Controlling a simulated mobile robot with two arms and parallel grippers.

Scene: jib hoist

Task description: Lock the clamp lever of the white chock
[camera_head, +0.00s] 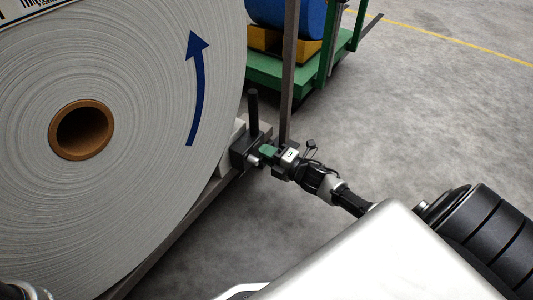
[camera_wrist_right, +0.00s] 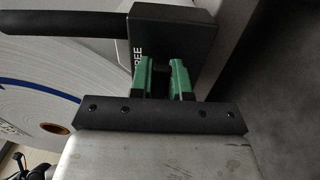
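The white chock (camera_head: 228,147) sits against the lower right of a large paper roll, mostly hidden by the roll and a dark clamp box (camera_head: 240,153). The clamp's black lever (camera_head: 253,110) stands upright from the box in the head view. In the right wrist view the lever (camera_wrist_right: 60,23) points left from the box (camera_wrist_right: 185,35), whose partly covered label ends in "REE". My right gripper (camera_head: 268,152) is at the box's right side, below the lever. Its green fingers (camera_wrist_right: 165,77) are a little apart, with no lever between them; contact with the box is unclear. My left gripper is not visible.
The large paper roll (camera_head: 150,200) with a brown core fills the left. A thin upright post (camera_head: 289,70) stands just behind my right gripper. A green cart (camera_head: 278,72) with a blue drum (camera_head: 285,12) is farther back. The grey floor on the right is clear.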

